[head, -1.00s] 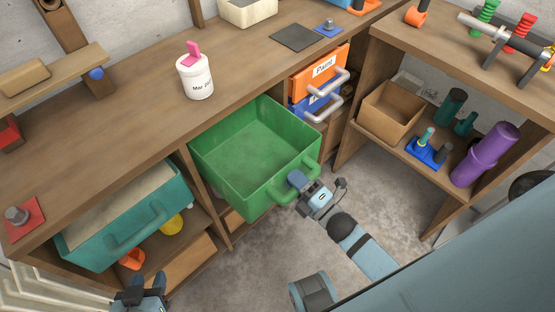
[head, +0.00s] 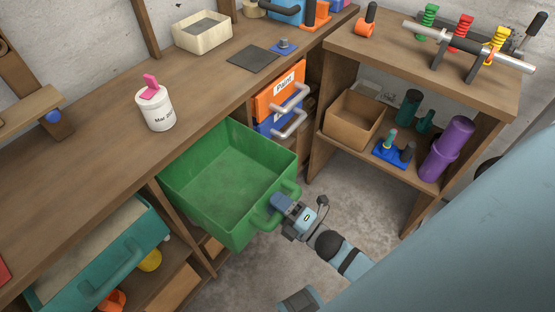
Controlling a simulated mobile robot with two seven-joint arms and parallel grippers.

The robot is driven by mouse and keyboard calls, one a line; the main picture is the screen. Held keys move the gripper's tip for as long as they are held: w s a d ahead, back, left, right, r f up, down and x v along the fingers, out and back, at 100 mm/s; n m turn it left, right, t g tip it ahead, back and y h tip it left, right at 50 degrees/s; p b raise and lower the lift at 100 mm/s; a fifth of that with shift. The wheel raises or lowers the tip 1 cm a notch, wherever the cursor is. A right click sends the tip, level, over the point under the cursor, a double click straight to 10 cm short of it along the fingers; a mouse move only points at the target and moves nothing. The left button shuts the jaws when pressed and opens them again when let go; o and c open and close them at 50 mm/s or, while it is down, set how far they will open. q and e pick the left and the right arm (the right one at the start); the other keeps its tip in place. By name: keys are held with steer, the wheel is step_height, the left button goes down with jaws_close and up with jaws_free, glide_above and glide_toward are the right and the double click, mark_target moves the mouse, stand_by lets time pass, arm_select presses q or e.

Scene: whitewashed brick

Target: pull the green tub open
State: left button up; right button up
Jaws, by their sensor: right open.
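The green tub (head: 228,184) is empty and sticks well out of its bay under the workbench, like a pulled drawer. Its handle (head: 259,219) is on the front wall, facing the open floor. My right gripper (head: 277,205) is open at this handle and hides part of it. I cannot tell whether the fingers touch the handle. My left gripper is not in the head view.
A teal tub (head: 105,255) sits in the bay to the left. Orange (head: 272,93) and blue bins with grey handles are to the right. A side shelf (head: 350,147) holds a cardboard box and a purple cylinder (head: 447,150). Grey floor (head: 340,200) lies clear between.

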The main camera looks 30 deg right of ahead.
steer(key=v, duration=1.4)
